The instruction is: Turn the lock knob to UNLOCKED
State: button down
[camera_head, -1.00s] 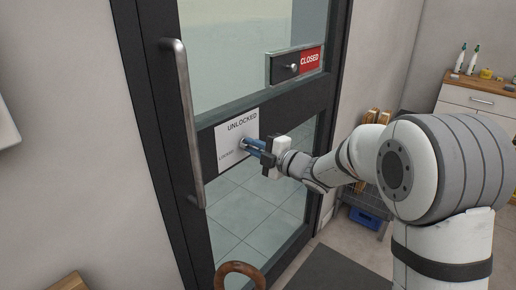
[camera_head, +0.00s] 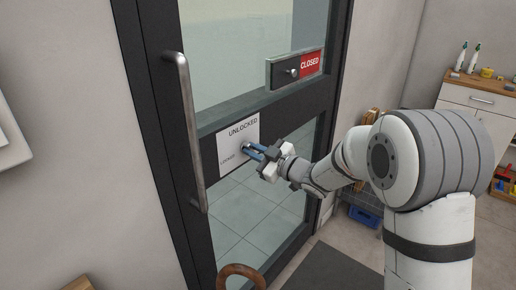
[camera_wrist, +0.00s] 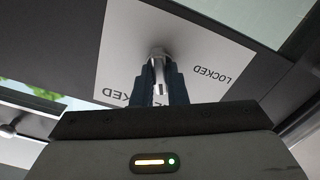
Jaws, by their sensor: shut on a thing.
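The silver lock knob (camera_wrist: 158,66) sticks out from a white placard (camera_head: 226,170) on the dark door rail. In the head view, the placard reads UNLOCKED along its top and LOCKED at its left. My gripper (camera_head: 251,149) reaches in from the right, its blue fingers at the knob and largely hiding it. In the wrist view, the two dark blue fingers (camera_wrist: 158,88) are shut on the knob, one on each side. There the lettering appears turned over and one word is partly covered by the gripper. The knob's exact angle is hard to tell.
A long vertical door handle (camera_head: 187,130) stands left of the placard. A CLOSED sign slider (camera_head: 296,68) is above right. A brown ring-shaped thing (camera_head: 241,271) is low at the bottom. A white drawer cabinet (camera_head: 482,101) stands at the right.

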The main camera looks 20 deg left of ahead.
jog(key=m+p, duration=0.1)
jog(key=m, duration=0.1)
jog(key=m+p, duration=0.1)
jog(key=m, duration=0.1)
jog(key=shift+s+a+f+m, duration=0.15)
jog(key=shift+a+m, duration=0.05)
jog(key=shift+m, duration=0.2)
jog(key=shift+f+p, duration=0.15)
jog(key=shift+p, duration=0.15)
jog(key=c, duration=1.7)
grip_release()
jog(key=shift+s+a, duration=0.1)
jog(key=shift+o, duration=1.3)
jog(key=shift+r, duration=0.2)
